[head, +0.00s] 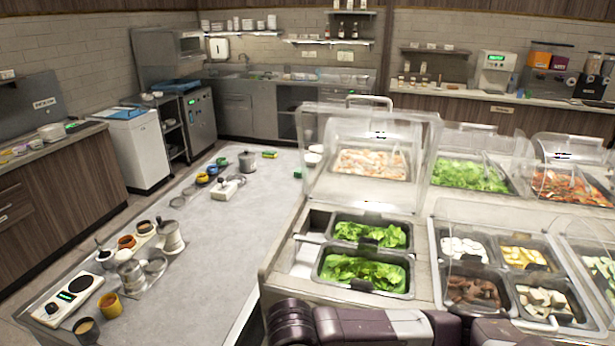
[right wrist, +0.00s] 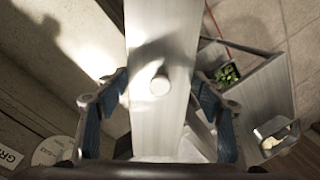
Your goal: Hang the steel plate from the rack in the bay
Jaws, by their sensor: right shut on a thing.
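In the right wrist view a long, flat grey metal piece, which looks like the steel plate (right wrist: 160,125), runs up the middle with a round pale knob on its face. My right gripper (right wrist: 160,88) has its blue-padded fingers on either side of it and is shut on it. In the head view neither gripper shows; only a dark purple arm of mine crosses the bottom edge. An open, empty bay (head: 306,257) is at the left of the counter, beside two wells of green leaves (head: 368,234). I cannot make out the rack.
A clear hood (head: 371,175) stands over the food counter. More filled wells (head: 473,291) lie to the right. A grey table (head: 212,262) at left holds a scale (head: 75,295), pots and cups. In the wrist view a leaf-filled container (right wrist: 228,73) is right of the plate.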

